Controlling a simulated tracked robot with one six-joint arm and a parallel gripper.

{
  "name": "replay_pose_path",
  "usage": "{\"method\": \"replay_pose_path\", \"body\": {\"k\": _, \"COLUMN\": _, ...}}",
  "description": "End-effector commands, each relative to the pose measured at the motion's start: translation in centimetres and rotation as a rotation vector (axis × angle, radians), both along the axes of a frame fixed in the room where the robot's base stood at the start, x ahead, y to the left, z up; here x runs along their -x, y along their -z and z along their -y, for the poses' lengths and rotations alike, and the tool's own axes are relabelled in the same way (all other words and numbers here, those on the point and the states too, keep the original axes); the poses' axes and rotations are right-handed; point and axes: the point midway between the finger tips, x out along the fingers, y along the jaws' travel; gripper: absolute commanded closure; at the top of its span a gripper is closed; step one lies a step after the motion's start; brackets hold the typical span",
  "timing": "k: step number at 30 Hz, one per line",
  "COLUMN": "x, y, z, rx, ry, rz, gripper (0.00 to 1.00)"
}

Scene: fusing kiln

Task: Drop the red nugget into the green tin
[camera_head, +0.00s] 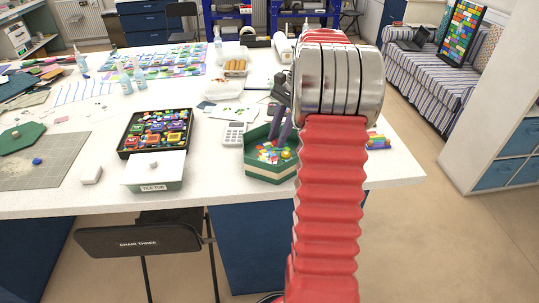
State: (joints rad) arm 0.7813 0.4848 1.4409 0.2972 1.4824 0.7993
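The green tin (268,174) is an open, many-sided box near the front edge of the white table, with several coloured pieces inside. My gripper (277,142) points down over the tin, its two dark purple fingers side by side with a narrow gap. My red arm hides the table to the right of the tin.
A black tray (122,150) of coloured pieces and a white-lidded tub (152,172) stand left of the tin. A calculator (234,134) lies close to the tin's left side. A green hexagonal piece (20,138) lies far left. A chair (140,240) stands in front.

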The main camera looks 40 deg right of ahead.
Motion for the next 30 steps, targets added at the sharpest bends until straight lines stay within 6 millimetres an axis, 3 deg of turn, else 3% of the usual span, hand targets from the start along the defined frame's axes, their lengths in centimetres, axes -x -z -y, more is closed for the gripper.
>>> {"method": "replay_pose_path", "body": {"k": 9, "x": 0.0, "y": 0.0, "z": 0.0, "rx": 0.000, "ry": 0.001, "rz": 0.000, "gripper": 0.54}}
{"method": "replay_pose_path", "body": {"k": 20, "x": 0.0, "y": -0.3, "z": 0.2, "rx": 0.000, "ry": 0.001, "rz": 0.001, "gripper": 0.54}}
{"method": "replay_pose_path", "body": {"k": 30, "x": 0.0, "y": -4.2, "z": 1.9, "rx": 0.002, "ry": 0.002, "rz": 0.001, "gripper": 0.54}}
